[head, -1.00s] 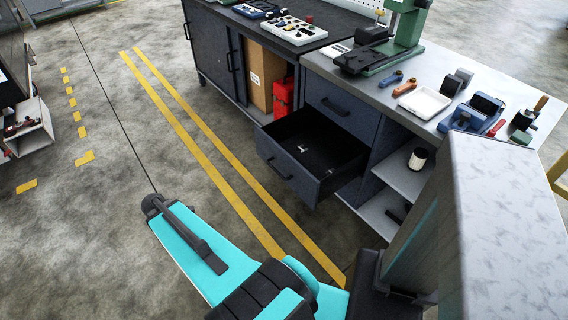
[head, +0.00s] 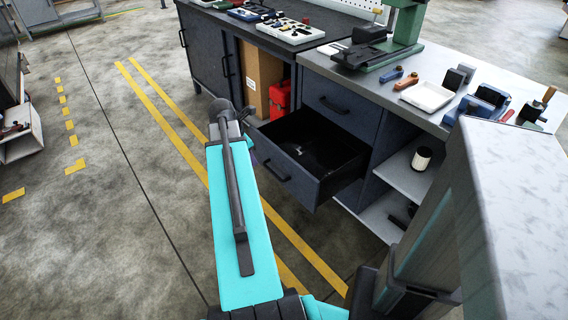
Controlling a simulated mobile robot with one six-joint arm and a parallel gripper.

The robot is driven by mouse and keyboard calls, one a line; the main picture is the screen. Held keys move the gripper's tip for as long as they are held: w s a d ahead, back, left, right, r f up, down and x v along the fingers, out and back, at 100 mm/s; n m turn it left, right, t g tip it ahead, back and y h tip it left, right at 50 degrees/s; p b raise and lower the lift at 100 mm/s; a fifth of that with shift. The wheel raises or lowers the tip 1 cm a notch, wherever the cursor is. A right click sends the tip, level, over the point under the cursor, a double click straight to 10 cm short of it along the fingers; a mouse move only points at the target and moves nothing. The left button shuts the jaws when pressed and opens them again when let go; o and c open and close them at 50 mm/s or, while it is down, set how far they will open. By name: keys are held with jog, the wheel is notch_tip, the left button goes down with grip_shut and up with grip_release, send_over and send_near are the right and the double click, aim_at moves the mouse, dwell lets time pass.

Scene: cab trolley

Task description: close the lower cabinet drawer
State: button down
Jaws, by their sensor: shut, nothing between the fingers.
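The lower cabinet drawer (head: 300,183) is pulled well out of the workbench cabinet, and its dark inside shows. Its front has a dark bar handle (head: 277,171). A small light item (head: 299,150) lies inside it. The upper drawer (head: 340,108) above it is shut. My turquoise arm reaches up from the bottom of the head view, with its dark far joint just left of the open drawer. I cannot make out my gripper; it is hidden behind the arm.
The benchtop (head: 385,90) holds a white tray (head: 427,96), a green machine (head: 390,50) and several tools. Open shelves (head: 400,172) stand right of the drawer. A red canister (head: 280,98) stands in the open bay to the left. The floor left of my arm is clear.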

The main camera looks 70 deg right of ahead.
jog(key=s+d+r, duration=0.3)
jog(key=s, duration=0.1)
jog(key=shift+s+d+n+b, duration=0.3)
jog(key=shift+n+b, duration=0.1)
send_near(284, 159)
jog(key=a+f, duration=0.4)
jog(key=f, duration=0.2)
jog(key=shift+s+d+r+b, duration=0.15)
jog(key=shift+s+d+b, duration=0.25)
jog(key=shift+s+d, duration=1.1)
jog(key=shift+w, duration=0.1)
